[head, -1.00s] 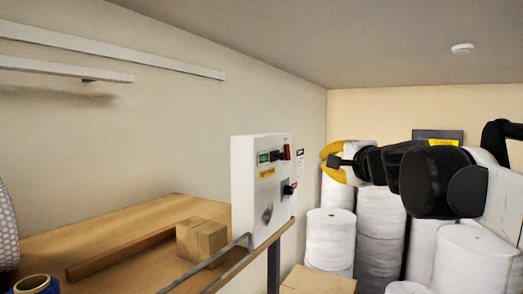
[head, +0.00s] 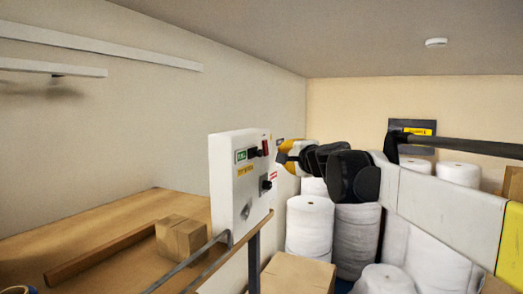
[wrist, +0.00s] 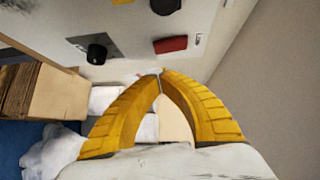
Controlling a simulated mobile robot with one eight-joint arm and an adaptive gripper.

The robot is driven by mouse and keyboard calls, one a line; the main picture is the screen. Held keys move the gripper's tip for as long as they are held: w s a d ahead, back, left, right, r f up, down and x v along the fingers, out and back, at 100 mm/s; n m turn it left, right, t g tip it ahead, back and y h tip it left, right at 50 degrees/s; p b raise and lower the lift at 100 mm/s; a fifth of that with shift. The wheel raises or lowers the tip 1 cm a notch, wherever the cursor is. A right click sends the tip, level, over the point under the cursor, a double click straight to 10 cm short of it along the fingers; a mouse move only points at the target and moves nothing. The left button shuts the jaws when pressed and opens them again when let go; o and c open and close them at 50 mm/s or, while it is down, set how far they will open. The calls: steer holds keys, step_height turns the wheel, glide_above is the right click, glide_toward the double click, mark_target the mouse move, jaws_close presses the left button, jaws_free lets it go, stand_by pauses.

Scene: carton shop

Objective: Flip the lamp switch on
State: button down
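A white control box (head: 228,185) stands upright at the end of the wooden bench. Its front carries a red switch (head: 265,147), a black knob (head: 253,153) beside it, and a lower black knob (head: 267,184) on a grey plate. I cannot read which one is marked for the lamp. My gripper (head: 279,153) is just right of the box front, near the red switch. In the wrist view my yellow fingers (wrist: 158,73) meet at their tips, empty. The red switch (wrist: 170,44) lies just beyond the tips, apparently apart from them.
A cardboard box (head: 182,238) and a brown bar (head: 100,257) lie on the bench (head: 120,225). A grey rail (head: 190,268) runs along the bench edge. White rolls (head: 310,228) and a carton (head: 297,274) stand below and behind my arm.

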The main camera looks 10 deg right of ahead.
mark_target(265, 148)
steer(key=a, duration=0.1)
steer(key=w+a, duration=0.1)
steer(key=shift+w+a+f+p, duration=0.15)
steer(key=shift+w+a+p, duration=0.05)
steer(key=shift+a+p, duration=0.15)
steer(key=shift+d, duration=0.1)
steer(key=shift+w+a+f+b, duration=0.25)
steer(key=shift+a+b, duration=0.2)
steer(key=shift+b, duration=0.05)
steer(key=shift+f, duration=0.1)
